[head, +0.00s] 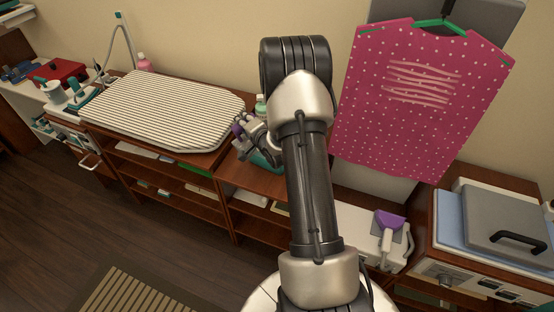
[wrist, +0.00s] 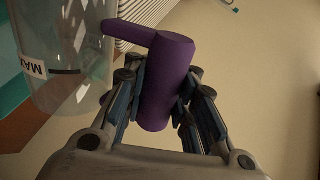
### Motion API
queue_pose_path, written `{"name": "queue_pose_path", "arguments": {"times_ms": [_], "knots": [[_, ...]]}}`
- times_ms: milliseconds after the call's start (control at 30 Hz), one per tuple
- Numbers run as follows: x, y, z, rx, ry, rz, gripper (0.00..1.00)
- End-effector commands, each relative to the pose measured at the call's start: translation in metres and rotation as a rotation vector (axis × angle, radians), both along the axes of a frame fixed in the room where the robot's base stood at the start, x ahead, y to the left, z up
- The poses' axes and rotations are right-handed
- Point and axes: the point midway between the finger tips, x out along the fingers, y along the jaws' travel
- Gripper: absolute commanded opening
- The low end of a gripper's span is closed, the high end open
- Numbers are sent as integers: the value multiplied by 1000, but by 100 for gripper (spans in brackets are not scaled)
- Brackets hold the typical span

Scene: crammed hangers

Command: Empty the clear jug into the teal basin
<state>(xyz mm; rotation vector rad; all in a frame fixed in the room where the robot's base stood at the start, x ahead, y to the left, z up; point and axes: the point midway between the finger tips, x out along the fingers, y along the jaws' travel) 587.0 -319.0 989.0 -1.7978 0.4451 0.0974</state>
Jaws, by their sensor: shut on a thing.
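The clear jug (wrist: 75,50) has a purple handle (wrist: 168,85) and a dark MAX mark on its wall. In the wrist view my gripper (wrist: 163,95) is shut on the handle, with a finger on either side. The jug body is to the left of the fingers; its tilt and contents I cannot make out. In the head view my gripper (head: 250,133) and the purple handle (head: 237,129) are small and partly behind my arm. The teal basin (head: 266,160) sits on the wooden shelf top just below the gripper, partly hidden. Teal also shows past the jug in the wrist view.
A striped ironing board (head: 160,108) lies left of the basin. A pale green bottle (head: 260,106) stands behind the gripper. A pink dotted garment (head: 420,100) hangs on the right. A purple-topped steamer (head: 388,222) and a grey-lidded press (head: 500,215) stand at lower right.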

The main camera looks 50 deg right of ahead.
Motion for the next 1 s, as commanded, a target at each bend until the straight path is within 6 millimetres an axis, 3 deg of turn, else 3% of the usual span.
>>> {"name": "queue_pose_path", "arguments": {"times_ms": [1000], "knots": [[-2,-14,9,95,-19,1,0]]}}
